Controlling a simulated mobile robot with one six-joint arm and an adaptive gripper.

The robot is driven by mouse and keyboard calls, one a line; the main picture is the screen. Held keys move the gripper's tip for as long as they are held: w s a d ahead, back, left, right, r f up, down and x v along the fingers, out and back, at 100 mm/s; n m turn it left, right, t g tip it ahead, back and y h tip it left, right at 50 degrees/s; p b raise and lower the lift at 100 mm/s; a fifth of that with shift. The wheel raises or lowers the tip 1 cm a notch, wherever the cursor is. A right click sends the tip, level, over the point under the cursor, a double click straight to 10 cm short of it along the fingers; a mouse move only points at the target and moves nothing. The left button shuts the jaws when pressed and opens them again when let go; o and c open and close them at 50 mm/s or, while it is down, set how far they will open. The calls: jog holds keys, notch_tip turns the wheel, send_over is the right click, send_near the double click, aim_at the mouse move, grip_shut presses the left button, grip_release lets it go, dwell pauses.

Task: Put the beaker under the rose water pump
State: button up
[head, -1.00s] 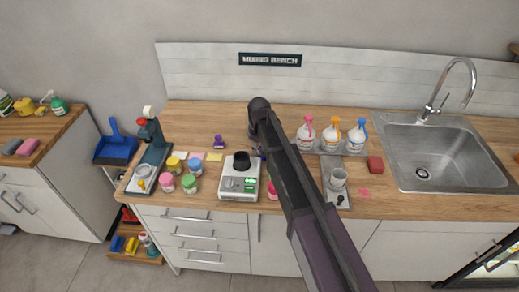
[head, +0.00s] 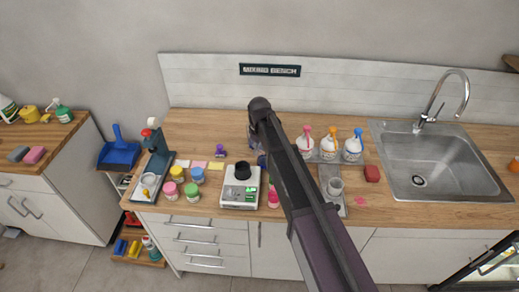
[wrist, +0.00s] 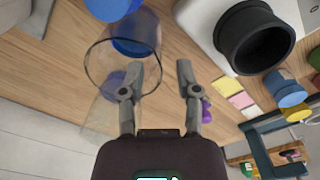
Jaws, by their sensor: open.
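A clear glass beaker (wrist: 92,68) shows in the wrist view, left of and partly behind my left finger, with blue shapes seen through it. My gripper (wrist: 160,70) is open, with bare wood between its fingertips. I cannot tell whether a finger touches the glass. In the head view my arm hides most of the gripper and the beaker area. Three white pump bottles stand right of my arm, with a pink pump (head: 305,147), an orange pump (head: 329,146) and a blue pump (head: 353,148). Their labels are unreadable, so I cannot tell which holds rose water.
A scale (head: 240,198) with a black cup (head: 242,170) stands left of my arm.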

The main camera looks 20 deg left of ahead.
jog(key=shift+r+p, duration=3.15)
jog(key=shift+r, duration=0.35)
jog(key=s+d+m, duration=0.4)
jog(key=s+d, duration=0.1)
jog(key=d, duration=0.8)
jog(key=s+d+m, duration=0.4)
jog(key=s+d, duration=0.1)
jog(key=d, duration=0.9)
jog(key=s+d+m, duration=0.3)
jog(key=s+d, duration=0.2)
jog(key=d, duration=0.8)
jog(key=shift+d+m, duration=0.35)
jog(key=shift+m, duration=0.05)
notch_tip(320, 180, down, 4)
jog(key=b, duration=0.4)
jog(key=shift+f, duration=0.15)
jog(key=shift+s, duration=0.15)
